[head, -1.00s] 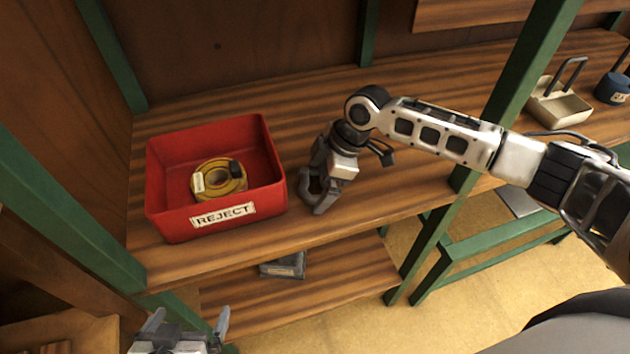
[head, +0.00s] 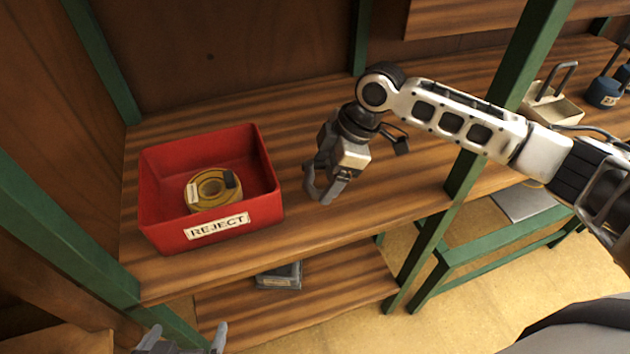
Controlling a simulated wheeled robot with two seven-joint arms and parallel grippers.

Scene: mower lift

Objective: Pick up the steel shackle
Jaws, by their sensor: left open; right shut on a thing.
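My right gripper (head: 324,190) is above the wooden shelf, to the right of the red bin, pointing down. It is shut on a small grey thing that looks like the steel shackle. The shackle is mostly hidden by the grey fingers, and its outline is hard to tell from them. My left gripper (head: 182,340) is at the bottom edge, low in front of the shelving, with its fingers spread and nothing seen between them. Its lower part is cut off by the frame.
A red bin (head: 262,172) labelled REJECT stands on the shelf (head: 300,236), holding a yellow roll (head: 211,187). A dark box (head: 279,275) lies on the lower shelf. A green post (head: 497,110) stands right, with a pale handled tray (head: 551,105) beyond it.

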